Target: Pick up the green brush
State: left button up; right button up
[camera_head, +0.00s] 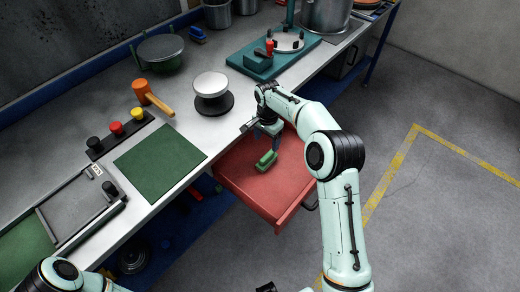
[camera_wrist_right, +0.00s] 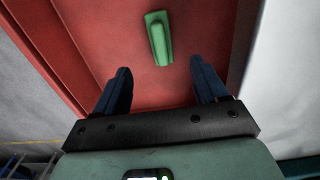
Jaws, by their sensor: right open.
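The green brush (camera_head: 266,160) lies in the open red drawer (camera_head: 251,193) under the workbench. In the right wrist view the brush (camera_wrist_right: 158,38) lies on the red drawer floor (camera_wrist_right: 138,88), ahead of the fingertips and roughly centred between them. My right gripper (camera_head: 262,132) is over the drawer, just behind the brush in the head view. Its two dark blue fingers (camera_wrist_right: 160,78) are apart with nothing between them. My left arm shows only in part at the bottom left of the head view, and its gripper cannot be made out.
The metal workbench (camera_head: 188,115) carries a green mat (camera_head: 160,162), an orange mallet (camera_head: 150,97), a round scale-like stand (camera_head: 212,95) and a teal fixture (camera_head: 262,62). The drawer's walls surround the brush. Open floor (camera_head: 430,210) with yellow lines lies to the right.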

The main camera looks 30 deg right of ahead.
aim_at(267, 155)
jog(key=f, duration=0.7)
jog(key=shift+s, duration=0.3)
jog(key=shift+w+d+f, duration=0.1)
jog(key=shift+w+f, duration=0.05)
jog(key=shift+f, duration=0.85)
jog(key=shift+w+d+f, duration=0.1)
jog(key=shift+f, duration=0.95)
jog(key=shift+w+d+f, duration=0.1)
jog(key=shift+w+f, duration=0.05)
jog(key=shift+f, duration=0.85)
jog(key=c, duration=1.2)
